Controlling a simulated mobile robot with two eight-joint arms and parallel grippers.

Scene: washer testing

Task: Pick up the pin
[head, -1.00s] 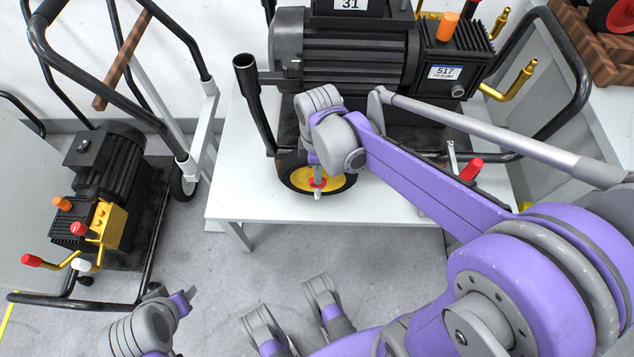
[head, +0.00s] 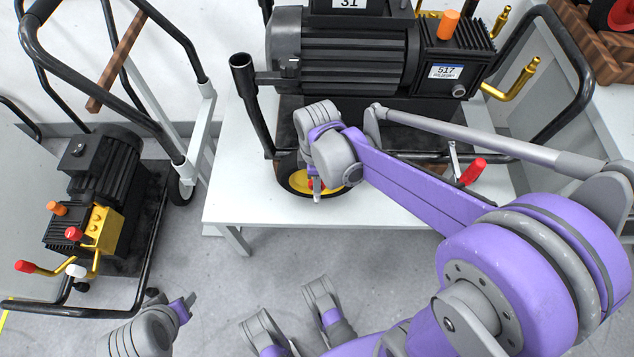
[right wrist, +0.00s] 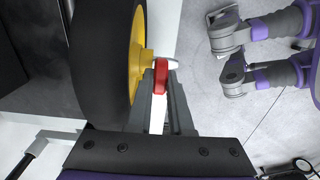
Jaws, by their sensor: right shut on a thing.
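The pin (right wrist: 160,80), with a red collar and a pale tip, sticks out of the yellow hub of a black wheel (right wrist: 98,60). In the head view the wheel (head: 287,180) is at the table's front edge, and my gripper hides most of the pin. My right gripper (head: 317,192) points down in front of the hub. In the right wrist view its two fingers (right wrist: 162,95) are on either side of the red collar, shut on the pin. My left gripper (head: 188,300) is low at the left, away from the wheel; its jaw opening does not show clearly.
A black motor unit (head: 345,60) in a tubular frame stands on the white table (head: 245,203). A red-gripped lever (head: 473,171) is right of my forearm. A second cart with a motor (head: 105,175) stands at the left.

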